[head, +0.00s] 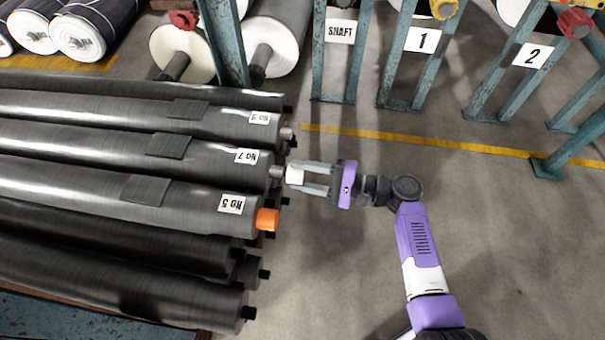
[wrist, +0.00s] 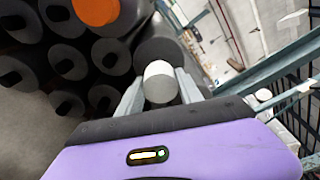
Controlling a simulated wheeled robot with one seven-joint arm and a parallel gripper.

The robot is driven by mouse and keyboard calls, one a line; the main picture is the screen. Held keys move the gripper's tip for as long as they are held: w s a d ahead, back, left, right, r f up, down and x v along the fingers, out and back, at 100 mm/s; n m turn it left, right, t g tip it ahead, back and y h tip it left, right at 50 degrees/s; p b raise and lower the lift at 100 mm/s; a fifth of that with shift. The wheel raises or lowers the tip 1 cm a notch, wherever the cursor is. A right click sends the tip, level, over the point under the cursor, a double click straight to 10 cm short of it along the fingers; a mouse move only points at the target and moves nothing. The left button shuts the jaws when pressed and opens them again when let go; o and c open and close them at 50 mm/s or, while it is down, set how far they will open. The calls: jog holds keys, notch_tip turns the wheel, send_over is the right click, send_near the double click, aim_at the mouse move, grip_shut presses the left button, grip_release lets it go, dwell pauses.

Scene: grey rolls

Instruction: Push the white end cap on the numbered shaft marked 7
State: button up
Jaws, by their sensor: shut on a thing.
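The grey roll marked No 7 (head: 210,158) lies in the stack at the left, its bare shaft end (head: 277,172) sticking out to the right. My gripper (head: 293,176) is shut on the white end cap (head: 295,174) and holds it right by that shaft end, roughly in line with it. The cap and shaft end look very close; I cannot tell whether they touch. In the wrist view the white cap (wrist: 159,84) sits between both fingers and hides the shaft end behind it. The dark roll end (wrist: 160,50) shows behind the cap.
The No 5 roll (head: 150,203) below has an orange cap (head: 267,219). The No 9 roll (head: 130,115) lies just above, its shaft end bare. Blue stands with number signs (head: 421,39) stand at the upper right.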

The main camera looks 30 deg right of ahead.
aim_at(289, 174)
jog(key=shift+w+a, duration=0.35)
jog(key=shift+a, duration=0.15)
jog(key=shift+w+a, duration=0.2)
jog(key=shift+a, duration=0.1)
jog(key=shift+w+a, duration=0.4)
jog(key=shift+a, duration=0.15)
jog(key=shift+w+a, duration=0.2)
jog(key=shift+a, duration=0.05)
jog(key=shift+w+a, duration=0.15)
jog(key=o, duration=1.4)
jog(key=shift+p+v, duration=0.95)
jog(key=shift+v, duration=3)
